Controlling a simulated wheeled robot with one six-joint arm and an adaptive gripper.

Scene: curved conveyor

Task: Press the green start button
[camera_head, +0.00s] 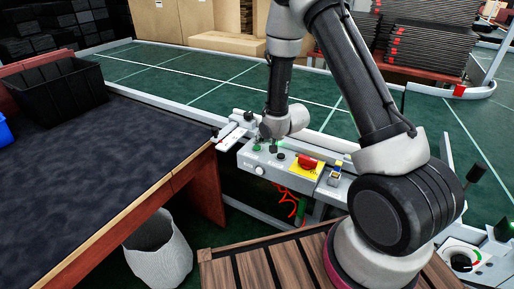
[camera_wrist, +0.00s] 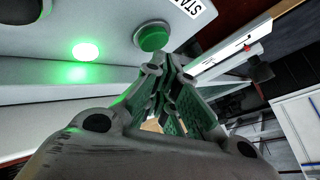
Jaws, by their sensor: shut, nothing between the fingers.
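The green start button (camera_wrist: 152,37) is a round green knob beside a label reading "STA", partly cut off, in the wrist view. In the head view, the green button (camera_head: 257,148) sits on the left part of a grey control box (camera_head: 262,171). My gripper (camera_head: 272,148) is just right of it, pointing down at the box top. In the wrist view, my gripper's fingertips (camera_wrist: 167,70) are shut and empty, close to the button's edge. I cannot tell whether they touch it. A bright green lamp (camera_wrist: 86,50) glows left of the button.
The box also carries a red mushroom button (camera_head: 306,162) on a yellow plate. A dark-topped table (camera_head: 90,150) with a black bin (camera_head: 58,88) stands left. A white basket (camera_head: 158,250) is below it. The green conveyor (camera_head: 210,85) curves behind the box.

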